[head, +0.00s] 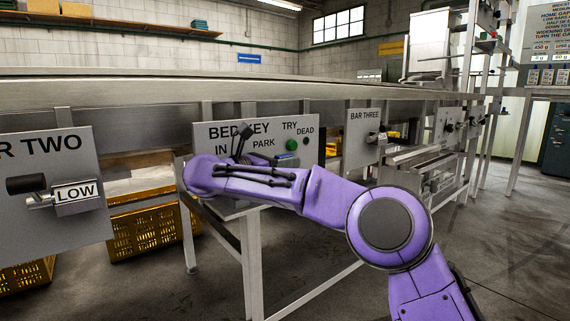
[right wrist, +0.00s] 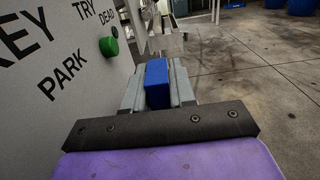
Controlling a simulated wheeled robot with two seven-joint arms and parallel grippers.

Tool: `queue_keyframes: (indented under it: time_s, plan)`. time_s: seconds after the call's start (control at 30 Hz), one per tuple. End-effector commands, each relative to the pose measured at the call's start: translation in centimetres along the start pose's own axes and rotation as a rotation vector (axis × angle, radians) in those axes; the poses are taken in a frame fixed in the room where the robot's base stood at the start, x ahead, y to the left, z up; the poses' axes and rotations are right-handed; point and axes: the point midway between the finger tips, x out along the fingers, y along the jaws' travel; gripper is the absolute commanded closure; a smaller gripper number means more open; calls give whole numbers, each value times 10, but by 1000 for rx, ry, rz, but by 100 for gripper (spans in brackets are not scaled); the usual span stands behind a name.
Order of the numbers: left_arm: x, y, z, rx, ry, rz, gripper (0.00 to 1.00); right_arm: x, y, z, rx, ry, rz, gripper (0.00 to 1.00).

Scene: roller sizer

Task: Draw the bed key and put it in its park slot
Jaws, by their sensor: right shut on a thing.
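The bed key panel (head: 207,134) is a grey upright plate lettered BED KEY, IN, PARK, TRY and DEAD. My right arm reaches across its lower left part in the head view. In the right wrist view my right gripper (right wrist: 158,92) is shut on a blue block-shaped piece, which I take for the bed key (right wrist: 157,76). The piece stands between the two grey fingers, close to the panel face. The PARK lettering is to the left of the fingers in that view. The park slot and the key's lower end are hidden. My left gripper is not in view.
A green button (head: 292,145) sticks out from the panel below TRY; it also shows in the right wrist view (right wrist: 109,46). The bar two plate (head: 60,215), with a black handle and LOW tag, is at left. The bar three plate (head: 362,151) is at right. Yellow crates (head: 140,232) stand below.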

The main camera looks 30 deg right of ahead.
Motion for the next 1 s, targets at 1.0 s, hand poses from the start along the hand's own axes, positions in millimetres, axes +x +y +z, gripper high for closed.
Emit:
queue_keyframes:
  time_s: [1.0]
  plan:
    - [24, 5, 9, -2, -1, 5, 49, 0, 0, -26, -1, 0, 0, 100]
